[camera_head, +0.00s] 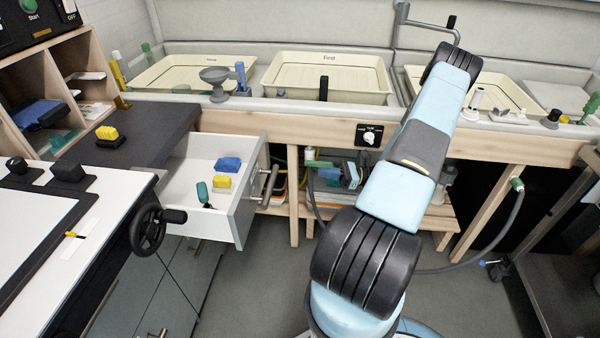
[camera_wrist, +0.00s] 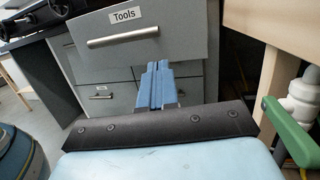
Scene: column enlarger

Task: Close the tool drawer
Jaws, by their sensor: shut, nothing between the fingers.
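The tool drawer (camera_head: 244,211) stands pulled out at the left in the head view, with its white inside showing. A blue, a yellow and a dark green item lie in it. Its grey front, marked "Tools" (camera_wrist: 180,40), fills the top of the wrist view, with a silver bar handle (camera_wrist: 122,37). My gripper (camera_wrist: 155,68) is shut and empty in the wrist view.
More grey drawers (camera_wrist: 105,97) lie below. A wooden leg (camera_wrist: 245,75) and a green-handled valve (camera_wrist: 290,130) are close on the right. A black handwheel (camera_head: 148,229) juts out left of the drawer. Trays (camera_head: 330,75) line the back bench. Grey floor is clear below the drawer.

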